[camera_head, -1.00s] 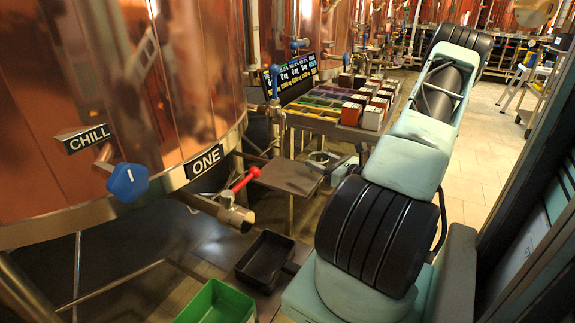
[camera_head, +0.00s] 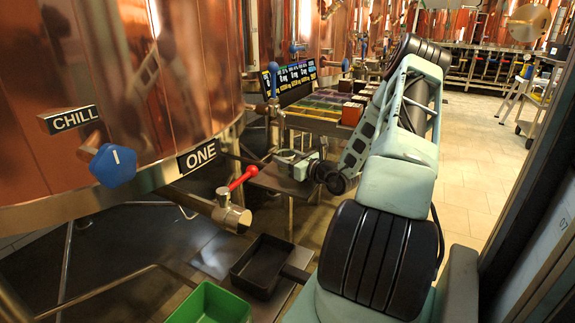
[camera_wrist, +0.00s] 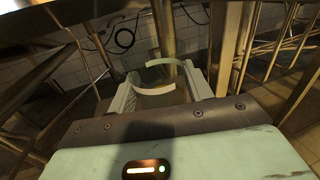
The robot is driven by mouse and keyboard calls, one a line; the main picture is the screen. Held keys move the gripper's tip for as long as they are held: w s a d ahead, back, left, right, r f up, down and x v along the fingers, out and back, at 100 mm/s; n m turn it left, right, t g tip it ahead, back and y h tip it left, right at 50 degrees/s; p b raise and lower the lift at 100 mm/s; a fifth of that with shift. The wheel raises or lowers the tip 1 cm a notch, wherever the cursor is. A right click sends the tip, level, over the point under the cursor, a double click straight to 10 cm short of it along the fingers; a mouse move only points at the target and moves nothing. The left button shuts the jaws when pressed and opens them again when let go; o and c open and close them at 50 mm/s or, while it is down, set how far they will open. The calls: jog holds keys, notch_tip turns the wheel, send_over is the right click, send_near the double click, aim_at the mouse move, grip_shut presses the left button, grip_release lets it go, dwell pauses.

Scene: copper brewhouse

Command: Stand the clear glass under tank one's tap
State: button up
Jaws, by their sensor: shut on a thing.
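Tank one (camera_head: 120,120) is the copper vessel at left with the ONE plate (camera_head: 198,157). Its tap (camera_head: 233,217), a short metal pipe with a red lever, sticks out low on its right side. My gripper (camera_head: 288,160) is beyond and to the right of the tap, over a small brown shelf (camera_head: 268,181), apart from the tap. In the wrist view, the pale curved fingers of my gripper (camera_wrist: 158,82) are closed around a see-through thing, seemingly the clear glass (camera_wrist: 160,95). Its outline is faint, and I cannot make it out clearly in the head view.
A black tray (camera_head: 262,262) and a green bin (camera_head: 208,303) stand below the tap. A blue knob (camera_head: 113,165) juts from the tank. Behind my gripper is a table with coloured compartments and boxes (camera_head: 352,113). Open tiled floor (camera_head: 475,180) lies at right.

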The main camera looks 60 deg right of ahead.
jog(key=shift+f, duration=0.15)
jog(key=o, duration=1.1)
jog(key=shift+c, duration=0.2)
jog(key=s+p, duration=0.1)
jog(key=s, duration=0.3)
jog(key=s+a+p, duration=0.1)
jog(key=s, duration=0.3)
jog(key=s+a+p, duration=0.1)
jog(key=s+p, duration=0.1)
jog(key=s, duration=0.2)
